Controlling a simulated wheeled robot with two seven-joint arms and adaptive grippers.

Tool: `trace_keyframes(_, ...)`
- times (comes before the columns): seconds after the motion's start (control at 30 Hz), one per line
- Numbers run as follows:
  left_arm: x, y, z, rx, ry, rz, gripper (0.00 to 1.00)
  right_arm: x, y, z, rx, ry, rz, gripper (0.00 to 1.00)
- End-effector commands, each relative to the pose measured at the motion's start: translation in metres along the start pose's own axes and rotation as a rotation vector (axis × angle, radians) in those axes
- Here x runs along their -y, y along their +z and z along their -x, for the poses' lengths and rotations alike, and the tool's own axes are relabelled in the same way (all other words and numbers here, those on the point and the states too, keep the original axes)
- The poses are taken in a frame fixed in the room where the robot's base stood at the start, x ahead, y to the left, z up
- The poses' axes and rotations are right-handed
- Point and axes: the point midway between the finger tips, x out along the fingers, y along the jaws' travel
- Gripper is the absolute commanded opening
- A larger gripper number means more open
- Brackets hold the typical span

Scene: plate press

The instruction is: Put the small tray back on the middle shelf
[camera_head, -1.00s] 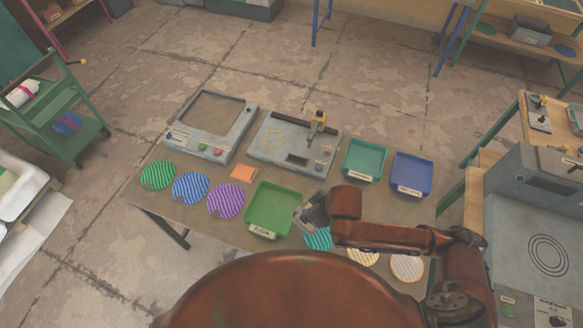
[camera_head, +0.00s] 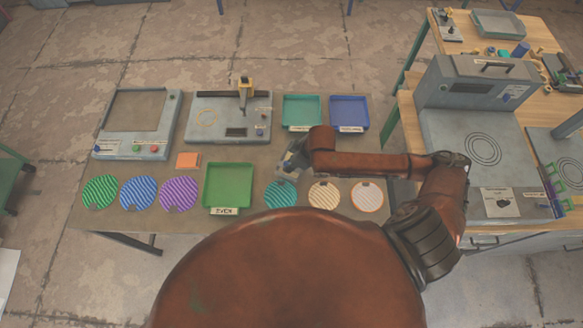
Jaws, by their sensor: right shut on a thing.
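My right gripper (camera_head: 287,167) is over the work table (camera_head: 245,148), just beyond a teal striped disc (camera_head: 281,195). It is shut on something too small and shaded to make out. A green tray (camera_head: 228,186) with a label on its front lies left of the gripper. A teal tray (camera_head: 302,111) and a blue tray (camera_head: 349,112) lie side by side at the back right of the table. A grey tray (camera_head: 497,23) stands on the wooden bench at the upper right. Which is the small tray is unclear. No middle shelf is recognisable now. My left gripper is out of view.
Two grey panels (camera_head: 138,123) (camera_head: 230,117) stand at the table's back. Striped discs (camera_head: 139,194) and an orange square (camera_head: 188,160) lie in front. A grey machine (camera_head: 475,85) stands on the wooden bench (camera_head: 408,120) to the right. Floor (camera_head: 300,50) is open behind the table.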

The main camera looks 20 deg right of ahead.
Motion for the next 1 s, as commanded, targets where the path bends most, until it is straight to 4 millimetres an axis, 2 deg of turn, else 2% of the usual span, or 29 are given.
trace_keyframes(0.2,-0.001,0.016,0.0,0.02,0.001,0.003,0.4,-0.009,0.01,-0.013,0.001,-0.001,-0.001,0.0)
trace_keyframes(0.4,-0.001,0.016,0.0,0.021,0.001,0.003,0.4,-0.008,0.018,-0.036,-0.001,0.001,0.001,0.0)
trace_keyframes(0.73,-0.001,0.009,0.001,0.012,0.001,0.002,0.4,-0.008,0.019,-0.039,-0.001,0.0,0.002,0.0)
trace_keyframes(0.77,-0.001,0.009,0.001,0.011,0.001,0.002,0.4,-0.008,0.019,-0.039,0.0,-0.001,0.002,0.19)
trace_keyframes(1.0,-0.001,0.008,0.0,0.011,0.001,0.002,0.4,-0.008,0.019,-0.039,0.0,-0.001,0.001,0.34)
